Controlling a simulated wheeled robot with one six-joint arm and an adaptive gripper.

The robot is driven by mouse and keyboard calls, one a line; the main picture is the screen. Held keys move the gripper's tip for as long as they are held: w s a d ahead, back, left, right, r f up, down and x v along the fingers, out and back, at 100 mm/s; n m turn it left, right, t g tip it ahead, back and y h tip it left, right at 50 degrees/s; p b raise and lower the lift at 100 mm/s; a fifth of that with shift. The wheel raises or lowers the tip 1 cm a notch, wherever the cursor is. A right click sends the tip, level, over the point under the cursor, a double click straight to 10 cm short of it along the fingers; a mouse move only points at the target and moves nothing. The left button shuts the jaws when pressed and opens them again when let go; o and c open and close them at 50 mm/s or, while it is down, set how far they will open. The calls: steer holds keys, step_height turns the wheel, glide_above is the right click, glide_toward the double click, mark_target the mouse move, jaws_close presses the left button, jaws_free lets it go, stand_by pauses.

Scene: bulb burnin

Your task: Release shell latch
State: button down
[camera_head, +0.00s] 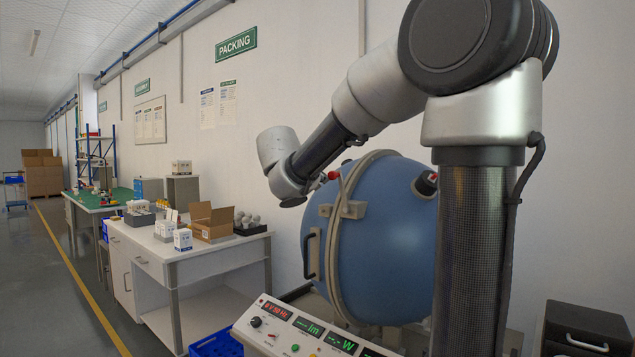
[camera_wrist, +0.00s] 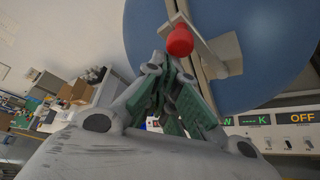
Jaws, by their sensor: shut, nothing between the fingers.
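The shell is a large blue sphere (camera_head: 385,240) with a beige rim band around its seam; it also fills the upper right of the wrist view (camera_wrist: 265,40). The latch has a red knob (camera_wrist: 180,40) on a light metal lever beside a bracket (camera_wrist: 228,52) at the seam. The red knob (camera_head: 332,175) shows small in the head view, by the end of my arm. My gripper (camera_wrist: 168,72) is shut and empty, its green-padded fingers together just below the knob. Whether the fingertips touch the knob I cannot tell. In the head view my wrist mostly hides the fingers.
A control panel (camera_head: 290,334) with lit displays stands in front of the sphere. A black handle (camera_head: 312,255) sits on the shell's left half. A white packing table (camera_head: 215,257) with an open carton (camera_head: 213,222) and bulbs stands left. A dark drawer unit (camera_head: 585,325) is at right.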

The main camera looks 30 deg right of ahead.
steer(key=w+a+f, duration=0.2)
steer(key=w+a, duration=0.1)
steer(key=s+v, duration=0.1)
steer(key=v, duration=0.8)
steer(key=shift+d+f, duration=0.3)
steer(key=shift+d, duration=0.1)
steer(key=shift+s, duration=0.15)
